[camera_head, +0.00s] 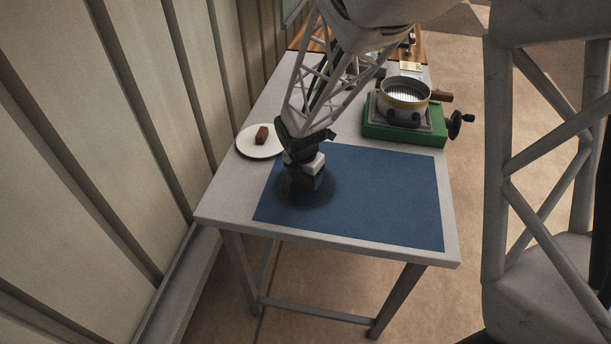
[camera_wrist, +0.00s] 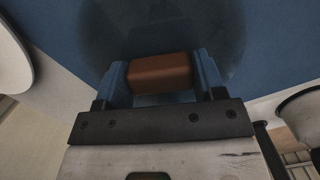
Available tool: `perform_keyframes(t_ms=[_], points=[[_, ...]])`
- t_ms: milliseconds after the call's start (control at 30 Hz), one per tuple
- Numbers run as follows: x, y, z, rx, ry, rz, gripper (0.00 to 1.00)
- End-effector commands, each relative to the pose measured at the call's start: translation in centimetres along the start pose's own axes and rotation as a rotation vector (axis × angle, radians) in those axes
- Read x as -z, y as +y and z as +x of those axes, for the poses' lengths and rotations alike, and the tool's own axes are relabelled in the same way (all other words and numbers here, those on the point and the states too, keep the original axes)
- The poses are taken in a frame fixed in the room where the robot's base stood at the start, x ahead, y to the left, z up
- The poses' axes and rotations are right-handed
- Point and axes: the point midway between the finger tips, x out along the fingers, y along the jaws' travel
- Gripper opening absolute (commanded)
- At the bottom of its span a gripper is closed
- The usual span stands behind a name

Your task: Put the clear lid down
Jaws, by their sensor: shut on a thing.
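The clear lid (camera_head: 292,194) is a dark see-through disc over the left part of the blue mat (camera_head: 385,200). It also shows in the wrist view (camera_wrist: 105,35), where the blue mat is visible through it. Its brown block-shaped knob (camera_wrist: 160,73) sits between my fingers. My gripper (camera_head: 310,184) points down over the lid, shut on the knob, with a blue finger on each side in the wrist view (camera_wrist: 160,82). The lid looks roughly level and low over the mat. I cannot tell whether it touches the mat.
A white plate (camera_head: 248,147) with a brown block (camera_head: 262,135) stands left of the mat. Behind it to the right, a pan (camera_head: 405,101) with a brown handle sits on a green-based stove (camera_head: 385,132). The mat's right half is clear.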

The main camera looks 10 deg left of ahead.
Motion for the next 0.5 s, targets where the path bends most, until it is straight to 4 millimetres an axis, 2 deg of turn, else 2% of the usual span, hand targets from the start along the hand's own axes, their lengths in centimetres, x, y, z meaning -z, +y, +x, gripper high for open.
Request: perform_keyframes(t_ms=[167,200,367,500], points=[[0.02,0.02,0.25,0.000,0.000,0.000,0.35],[0.02,0.02,0.30,-0.001,0.000,0.000,0.65],[0.03,0.01,0.28,0.000,0.000,0.000,0.89],[0.03,0.01,0.28,0.000,0.000,0.000,0.89]])
